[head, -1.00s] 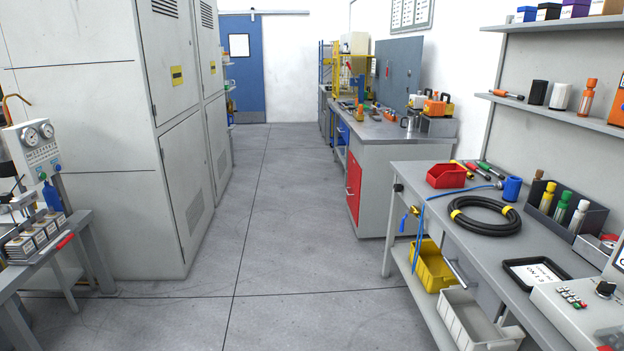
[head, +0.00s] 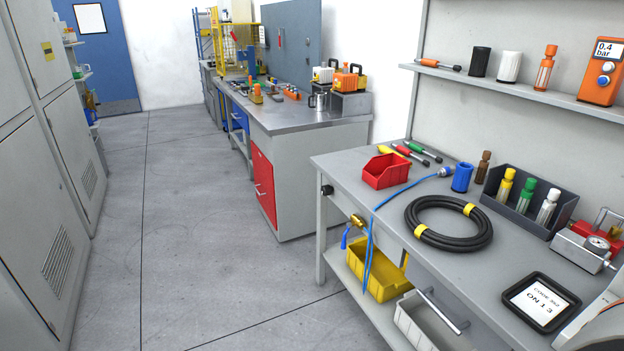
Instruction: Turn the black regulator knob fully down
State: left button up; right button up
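A small black knob (head: 327,190) sits on the near left end of the grey workbench (head: 350,165), just under its top. I cannot tell for sure whether it is the regulator knob, or read its setting. An orange unit (head: 602,70) on the shelf displays "0.4 bar". Neither of my grippers is in view.
A yellow bin (head: 376,272) and white bin (head: 420,325) are below. The floor aisle (head: 190,220) is clear between the bench and grey cabinets (head: 45,200).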

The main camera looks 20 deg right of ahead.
aim_at(326, 190)
jog(key=i+j+z, duration=0.1)
jog(key=i+z, duration=0.35)
jog(key=i+j+z, duration=0.25)
jog(key=i+z, duration=0.2)
jog(key=i+j+z, duration=0.3)
jog(key=z, duration=0.15)
jog(key=i+j+z, duration=0.25)
jog(key=j+z, duration=0.2)
jog(key=j, duration=0.1)
